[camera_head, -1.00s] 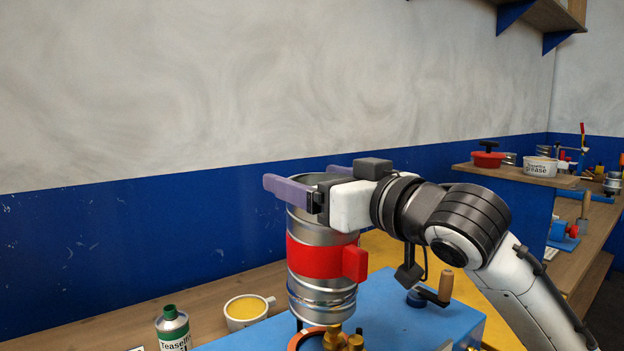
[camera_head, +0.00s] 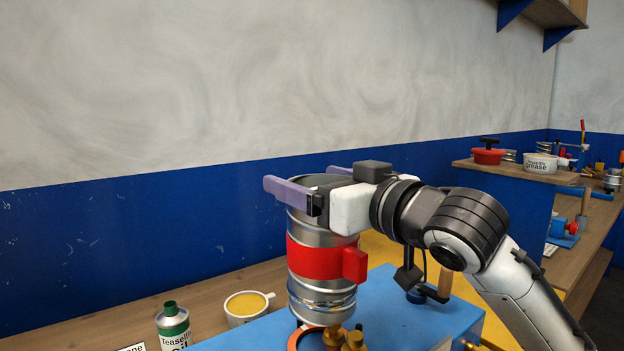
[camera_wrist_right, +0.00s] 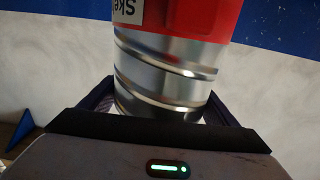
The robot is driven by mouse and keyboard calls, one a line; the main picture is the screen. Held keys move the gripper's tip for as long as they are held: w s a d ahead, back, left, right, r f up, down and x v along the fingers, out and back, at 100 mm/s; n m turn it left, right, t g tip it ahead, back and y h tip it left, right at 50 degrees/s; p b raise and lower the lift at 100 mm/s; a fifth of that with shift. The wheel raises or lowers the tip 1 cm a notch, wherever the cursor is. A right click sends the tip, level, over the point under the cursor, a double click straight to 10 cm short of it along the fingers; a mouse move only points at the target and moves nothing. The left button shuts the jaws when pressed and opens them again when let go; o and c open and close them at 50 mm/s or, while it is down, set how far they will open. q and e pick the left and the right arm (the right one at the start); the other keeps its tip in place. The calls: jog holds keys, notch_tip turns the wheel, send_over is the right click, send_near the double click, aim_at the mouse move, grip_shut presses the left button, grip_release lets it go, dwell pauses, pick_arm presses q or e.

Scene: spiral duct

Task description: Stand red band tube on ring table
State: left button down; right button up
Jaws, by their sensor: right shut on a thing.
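The red band tube (camera_head: 309,261) is a silver ribbed metal tube with a red band and a red tab on its right side. It stands upright in the head view. My right gripper (camera_head: 297,193) is shut on the tube near its upper end, one finger on each side. In the right wrist view the tube (camera_wrist_right: 165,75) sits between the fingers, with a white label on the red band. The tube's lower end is just above or at an orange-red ring (camera_head: 300,340) on the blue machine; whether they touch is unclear. My left gripper is not in view.
Brass fittings (camera_head: 345,340) stand in front of the tube's base. A green oil can (camera_head: 173,328) and a cup of yellow stuff (camera_head: 247,306) are at left on the wooden bench. A crank with wooden handle (camera_head: 444,285) is at right on the blue machine (camera_head: 400,325).

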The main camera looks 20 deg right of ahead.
aim_at(364, 259)
notch_tip(364, 259, down, 8)
jog(key=b, duration=0.4)
jog(key=shift+b, duration=0.35)
dwell(2.1)
jog(key=o, duration=1.7)
jog(key=shift+s, duration=0.1)
jog(key=b+v, duration=0.1)
jog(key=v, duration=0.9)
jog(key=shift+s, duration=0.1)
